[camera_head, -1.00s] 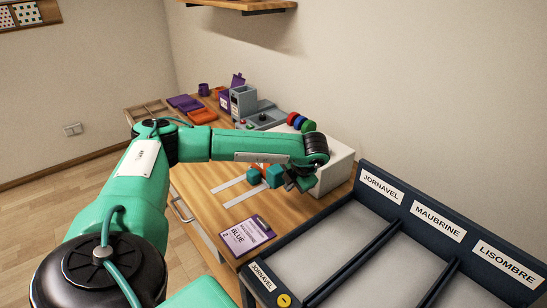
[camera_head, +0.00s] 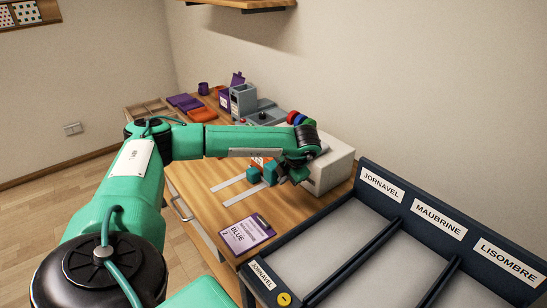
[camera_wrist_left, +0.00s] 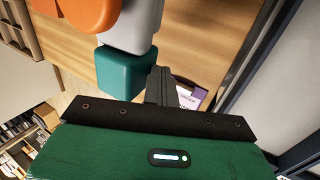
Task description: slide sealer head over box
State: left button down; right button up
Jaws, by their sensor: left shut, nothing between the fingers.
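A pale sealer unit (camera_head: 334,168) stands against the wall, partly behind my left arm. Two pale rails (camera_head: 228,183) run along the table on its left. A teal block (camera_head: 253,174) sits by the rails' upper ends. In the left wrist view the teal block (camera_wrist_left: 127,75) fronts a pale grey part (camera_wrist_left: 135,22), with a rounded orange part (camera_wrist_left: 88,14) beside it. My left gripper (camera_wrist_left: 160,85) is shut and empty, its dark fingers right beside the teal block; I cannot tell if they touch. The box cannot be made out surely. My right gripper is not in view.
A dark labelled rack (camera_head: 437,219) fills the right. Red, green and blue spools (camera_head: 299,119) and a grey machine (camera_head: 262,115) stand behind my arm. Bare wood lies between rails and card.

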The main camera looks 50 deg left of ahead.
pick_arm(q)
jog(key=shift+w+a+b, duration=0.15)
jog(key=shift+a+b, duration=0.2)
jog(key=shift+a, duration=1.3)
jog(key=shift+w+a+b, duration=0.1)
jog(key=shift+a+b, duration=0.2)
jog(key=shift+a, duration=1.35)
jog(key=shift+a+f, duration=0.35)
jog(key=shift+a, duration=0.45)
notch_tip(320, 180, up, 10)
jog(key=p, duration=0.6)
send_over(272, 163)
jog(key=a, duration=0.2)
jog(key=shift+w+a+f, duration=0.15)
jog(key=shift+w+a, duration=0.05)
